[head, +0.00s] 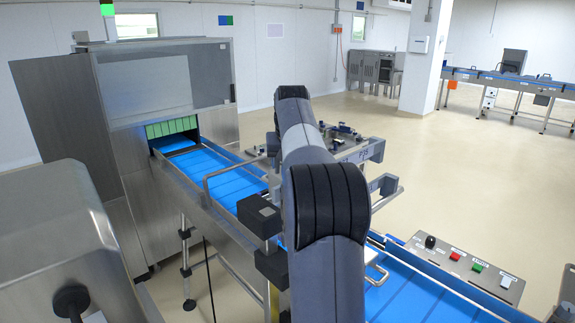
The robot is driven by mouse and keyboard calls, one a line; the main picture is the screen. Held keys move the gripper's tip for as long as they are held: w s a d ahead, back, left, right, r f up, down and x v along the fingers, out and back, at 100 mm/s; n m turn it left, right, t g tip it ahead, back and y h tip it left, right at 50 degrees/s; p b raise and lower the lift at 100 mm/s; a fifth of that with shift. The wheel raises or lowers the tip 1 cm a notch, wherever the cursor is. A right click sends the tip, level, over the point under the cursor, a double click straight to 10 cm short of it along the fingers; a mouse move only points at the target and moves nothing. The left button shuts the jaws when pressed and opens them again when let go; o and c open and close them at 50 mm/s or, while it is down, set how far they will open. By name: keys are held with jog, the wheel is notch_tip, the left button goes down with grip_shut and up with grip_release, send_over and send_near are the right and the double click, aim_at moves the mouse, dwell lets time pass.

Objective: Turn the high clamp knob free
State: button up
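My grey and black arm fills the middle of the head view, and my gripper does not show; the arm hides what lies behind it. I cannot make out for sure which part is the high clamp knob. A round black knob (72,300) shows on the steel housing at the lower left. A black block (259,214) sits on the conveyor's near side rail, just left of my arm. No contact between my gripper and any knob can be seen.
A blue conveyor belt (215,178) runs from the steel tunnel machine (165,100) down to the lower right. A metal frame with fittings (345,135) stands behind my arm. A control panel (465,262) with coloured buttons is at the right. Open floor (480,160) lies beyond.

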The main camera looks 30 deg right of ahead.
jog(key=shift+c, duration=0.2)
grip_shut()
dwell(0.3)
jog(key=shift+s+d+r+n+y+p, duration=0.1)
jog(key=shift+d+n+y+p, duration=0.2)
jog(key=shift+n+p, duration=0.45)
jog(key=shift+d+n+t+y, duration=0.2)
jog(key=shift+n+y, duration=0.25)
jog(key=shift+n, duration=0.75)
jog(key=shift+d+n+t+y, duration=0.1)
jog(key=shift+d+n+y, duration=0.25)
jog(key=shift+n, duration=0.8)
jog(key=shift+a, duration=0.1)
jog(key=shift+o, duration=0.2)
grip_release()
